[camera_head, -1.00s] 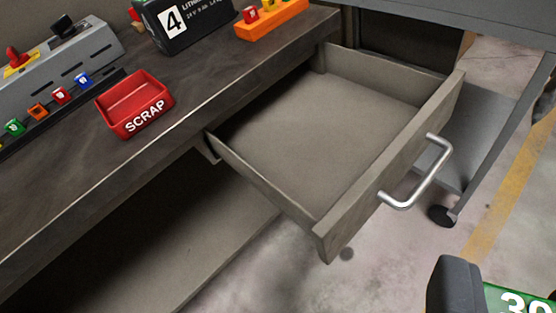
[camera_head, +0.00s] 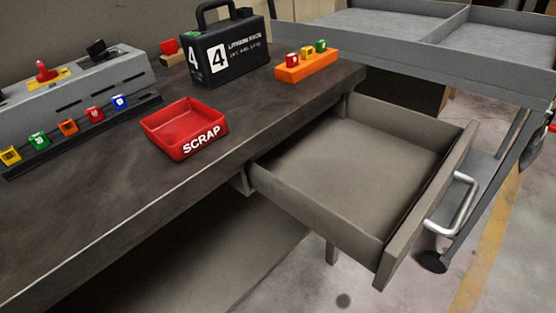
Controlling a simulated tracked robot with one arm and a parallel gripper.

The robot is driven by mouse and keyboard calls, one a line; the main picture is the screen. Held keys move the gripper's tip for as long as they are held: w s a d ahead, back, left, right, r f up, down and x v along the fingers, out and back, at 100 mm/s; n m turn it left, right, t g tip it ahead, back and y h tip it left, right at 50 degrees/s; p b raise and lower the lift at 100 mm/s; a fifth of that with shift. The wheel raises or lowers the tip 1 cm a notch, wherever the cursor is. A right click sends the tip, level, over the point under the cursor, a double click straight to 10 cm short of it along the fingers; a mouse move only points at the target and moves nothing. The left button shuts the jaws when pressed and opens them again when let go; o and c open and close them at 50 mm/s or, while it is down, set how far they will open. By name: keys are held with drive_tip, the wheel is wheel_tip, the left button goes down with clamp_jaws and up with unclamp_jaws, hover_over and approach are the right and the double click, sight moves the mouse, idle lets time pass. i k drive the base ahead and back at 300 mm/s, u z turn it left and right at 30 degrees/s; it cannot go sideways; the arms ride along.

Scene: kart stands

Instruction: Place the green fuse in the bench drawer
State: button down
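The bench drawer (camera_head: 330,209) is pulled out from the bench, and the part of its inside that shows is empty. Its silver handle (camera_head: 459,205) is on the front panel at the right. One green fuse (camera_head: 39,140) stands in the dark strip on the bench at the left. Another small green fuse (camera_head: 321,46) sits in the orange block (camera_head: 307,68). My gripper is not in this view, so I cannot see what it holds now.
A red SCRAP tray (camera_head: 186,129) sits on the bench (camera_head: 110,205) left of the drawer. A black lithium pack (camera_head: 226,54) stands behind it. A grey tester (camera_head: 95,82) is at the left. A grey cart (camera_head: 400,58) stands behind the drawer. Space above the drawer looks clear.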

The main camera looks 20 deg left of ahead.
sight(317, 153)
drive_tip(key=i, duration=1)
drive_tip(key=u, duration=0.1)
